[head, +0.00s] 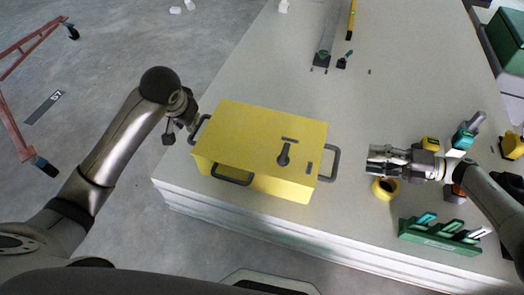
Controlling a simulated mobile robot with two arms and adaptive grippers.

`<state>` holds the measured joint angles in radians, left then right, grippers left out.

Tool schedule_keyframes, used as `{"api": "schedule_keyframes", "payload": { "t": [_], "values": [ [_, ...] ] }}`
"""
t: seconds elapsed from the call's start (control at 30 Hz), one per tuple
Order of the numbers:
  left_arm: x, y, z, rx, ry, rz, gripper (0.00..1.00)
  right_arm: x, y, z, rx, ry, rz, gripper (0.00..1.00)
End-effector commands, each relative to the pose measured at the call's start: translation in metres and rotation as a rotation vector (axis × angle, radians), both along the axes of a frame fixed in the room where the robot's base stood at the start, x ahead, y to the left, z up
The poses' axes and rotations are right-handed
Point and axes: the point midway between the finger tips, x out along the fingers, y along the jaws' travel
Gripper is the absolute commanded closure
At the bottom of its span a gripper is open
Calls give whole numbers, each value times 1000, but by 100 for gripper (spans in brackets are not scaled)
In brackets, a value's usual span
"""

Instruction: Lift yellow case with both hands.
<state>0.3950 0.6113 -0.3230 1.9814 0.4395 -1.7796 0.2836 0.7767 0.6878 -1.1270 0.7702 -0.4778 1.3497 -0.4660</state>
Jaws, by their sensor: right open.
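The yellow case (235,130) lies on the pale work table (240,218) near its front left corner. It has a dark handle on the left end (203,122), one on the right end (335,164) and one on the front side (230,180). My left gripper (185,124) is beside the left handle at the table's left edge; its fingers are small and turned away, so their opening and any contact cannot be told. My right gripper (374,160) is open and empty, to the right of the right handle and apart from it, pointing left.
A yellow tape roll (385,189) lies just below my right gripper. A green rack (440,236) and several tools stand at the right. A long grey tool (326,45) and a yellow level (351,20) lie at the back. The table behind the case is mostly clear.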

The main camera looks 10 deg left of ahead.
Motion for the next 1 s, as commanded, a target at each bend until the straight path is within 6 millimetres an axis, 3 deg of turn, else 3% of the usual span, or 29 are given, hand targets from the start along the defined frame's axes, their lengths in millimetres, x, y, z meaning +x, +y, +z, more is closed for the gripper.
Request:
{"api": "schedule_keyframes", "payload": {
  "t": [0.27, 0.7, 1.0],
  "values": [
    [4, 2, -11, -1, 3, 0, 81, 1, 13, -2, 4, 0, 3, 56],
    [34, 13, -78, 0, 3, 2, 81, 9, 86, -17, 4, 0, 1, 56],
    [43, 16, -97, -1, -1, -1, 81, 12, 106, -22, 2, 0, -1, 56]
  ]
}}
